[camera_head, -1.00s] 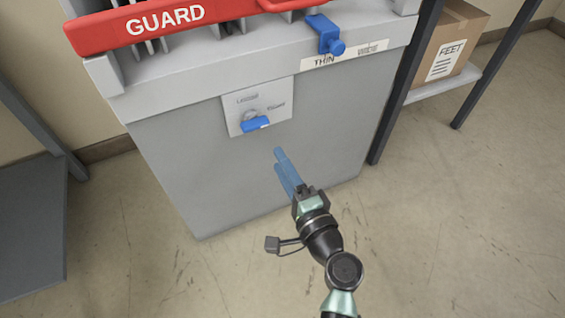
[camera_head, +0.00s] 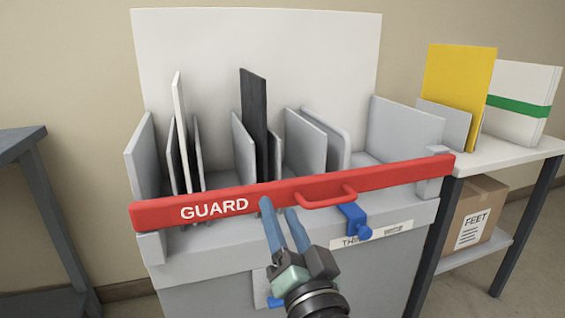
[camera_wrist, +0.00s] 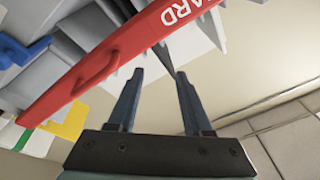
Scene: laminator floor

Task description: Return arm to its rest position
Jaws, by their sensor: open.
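My gripper (camera_head: 277,211) is open and empty, with two blue fingers. In the head view its fingertips overlap the red guard bar (camera_head: 400,176), left of the bar's handle (camera_head: 327,197). In the wrist view the fingers (camera_wrist: 158,75) point up with a clear gap between them, and the red guard (camera_wrist: 120,58) crosses to their upper left. I cannot tell how close the fingertips are to the guard. The grey laminator (camera_head: 205,254) stands behind and below my gripper. My gripper hides part of the panel on its front.
A blue clamp (camera_head: 354,220) sits on the front edge by a white label (camera_head: 400,228). Upright boards (camera_head: 253,110) stand in slots behind the guard. At right is a white table (camera_head: 500,152) with a yellow board (camera_head: 458,85) and a box (camera_head: 478,212) below. A grey table (camera_head: 25,140) is at left.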

